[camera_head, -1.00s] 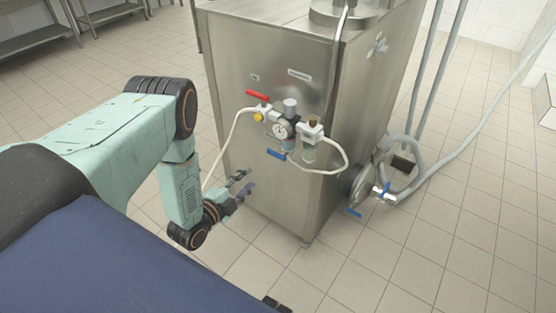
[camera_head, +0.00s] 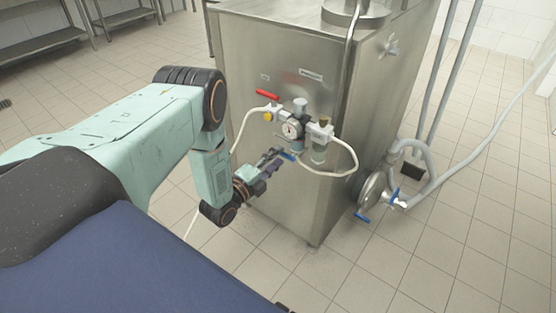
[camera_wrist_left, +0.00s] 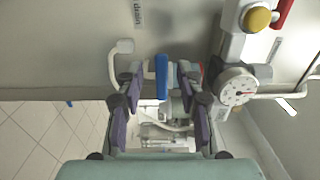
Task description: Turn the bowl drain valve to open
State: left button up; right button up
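The blue handle (camera_head: 287,155) of a small valve sits low on the front of the steel cabinet, below the pressure gauge. It also shows in the left wrist view as a blue lever (camera_wrist_left: 161,76). My left gripper (camera_head: 277,154) reaches up to it from the lower left. In the left wrist view my left gripper (camera_wrist_left: 161,74) is open, with one finger on each side of the lever. A gap shows beside the lever on the left; on the right I cannot tell whether the finger touches. A label partly reading "drain" (camera_wrist_left: 138,14) is beside it. My right gripper is out of view.
A white hose (camera_head: 350,155) loops nearby. Another blue-handled valve (camera_head: 394,196) is at the right.

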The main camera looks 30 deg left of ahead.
pick_arm(q)
jog(key=shift+w+d+r, duration=0.1)
jog(key=shift+w, duration=0.6)
jog(key=shift+c, duration=0.4)
grip_shut()
